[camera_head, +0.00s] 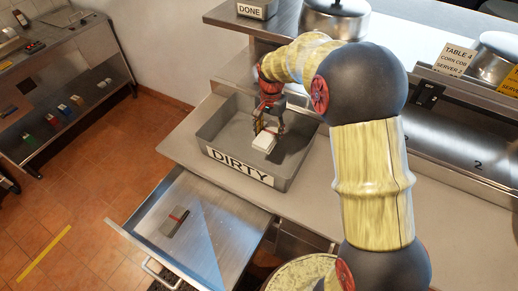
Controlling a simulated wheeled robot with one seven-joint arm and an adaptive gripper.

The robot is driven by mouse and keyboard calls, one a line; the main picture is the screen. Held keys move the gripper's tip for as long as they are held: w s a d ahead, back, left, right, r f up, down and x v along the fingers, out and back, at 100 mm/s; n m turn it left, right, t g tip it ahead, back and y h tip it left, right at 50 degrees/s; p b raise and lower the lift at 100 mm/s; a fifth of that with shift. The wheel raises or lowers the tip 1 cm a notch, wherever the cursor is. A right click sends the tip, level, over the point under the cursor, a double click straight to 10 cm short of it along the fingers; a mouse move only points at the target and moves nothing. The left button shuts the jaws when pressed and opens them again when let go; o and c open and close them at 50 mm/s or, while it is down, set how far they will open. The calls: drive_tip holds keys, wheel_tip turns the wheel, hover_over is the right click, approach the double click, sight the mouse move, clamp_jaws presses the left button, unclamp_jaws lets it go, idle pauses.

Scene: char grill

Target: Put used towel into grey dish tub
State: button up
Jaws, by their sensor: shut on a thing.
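The grey dish tub (208,134), labelled "DIRTY", stands on the steel counter near the middle of the head view. My gripper (265,133) reaches down inside the tub's walls, over its right half. It is shut on a small white folded towel (263,143). The towel is inside the tub's outline. I cannot tell whether it touches the tub floor. My arm comes in from the lower right and hides part of the counter behind the tub.
An open drawer (215,215) below the tub holds a small flat grey item with a red stripe (175,221). A "DONE" container (257,9) and a lidded pot (335,18) stand on the shelf behind. A steel shelf unit (60,80) is at far left, with open tiled floor between.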

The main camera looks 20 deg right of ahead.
sight(268, 158)
wheel_tip(268, 158, down, 12)
drive_tip(key=shift+r+b, duration=0.2)
drive_tip(key=shift+b, duration=0.65)
drive_tip(key=shift+f, duration=0.1)
drive_tip(key=shift+f, duration=0.15)
drive_tip(key=o, duration=1.2)
